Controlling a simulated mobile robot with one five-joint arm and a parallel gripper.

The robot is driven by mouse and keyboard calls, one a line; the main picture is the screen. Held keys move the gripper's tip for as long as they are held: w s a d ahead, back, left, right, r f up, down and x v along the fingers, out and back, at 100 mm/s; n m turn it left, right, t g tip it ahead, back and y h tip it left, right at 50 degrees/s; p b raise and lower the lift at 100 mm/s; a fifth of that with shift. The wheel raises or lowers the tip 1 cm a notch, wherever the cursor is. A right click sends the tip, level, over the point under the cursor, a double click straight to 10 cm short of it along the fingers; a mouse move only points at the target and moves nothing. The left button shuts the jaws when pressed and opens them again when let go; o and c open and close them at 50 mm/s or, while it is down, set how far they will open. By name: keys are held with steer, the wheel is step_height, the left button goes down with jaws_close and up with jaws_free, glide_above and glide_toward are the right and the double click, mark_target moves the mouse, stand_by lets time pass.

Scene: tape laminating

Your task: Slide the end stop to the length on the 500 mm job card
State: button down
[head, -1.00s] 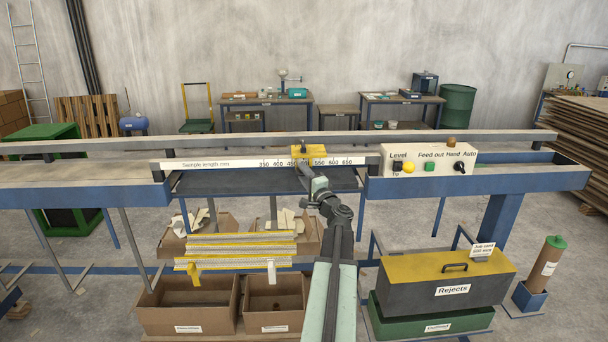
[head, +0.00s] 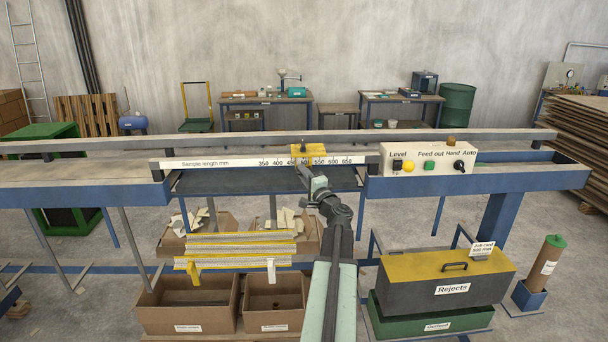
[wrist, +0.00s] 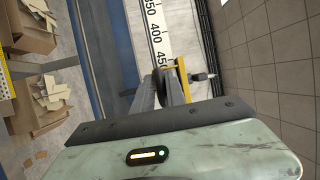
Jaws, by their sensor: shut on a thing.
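In the wrist view, the end stop (wrist: 184,83) is beside the jaws, and the scale (wrist: 153,25) shows 400 and 450. My gripper (head: 317,182) is shut on the end stop from the front; the contact is partly hidden. The job card (head: 482,249) reads 500 mm and stands above the rejects box.
A control box (head: 428,161) with buttons and a knob is right of the scale. The yellow-topped rejects box (head: 445,277) stands at lower right. Cardboard boxes (head: 188,305) and a stack of yellow-edged strips (head: 235,247) are at lower left. The rail is clear left of the stop.

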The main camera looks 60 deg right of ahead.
steer(key=shift+d+r, duration=0.1)
steer(key=shift+r, duration=0.05)
stand_by(0.5)
steer(key=shift+s+d, duration=0.25)
steer(key=shift+s, duration=0.05)
steer(key=c, duration=1.5)
jaws_free()
steer(key=shift+o, duration=0.2)
steer(key=shift+a, duration=0.1)
steer(key=shift+s+a, duration=0.2)
steer(key=shift+s, duration=0.1)
steer(key=b+v, duration=0.1)
steer(key=v, duration=0.6)
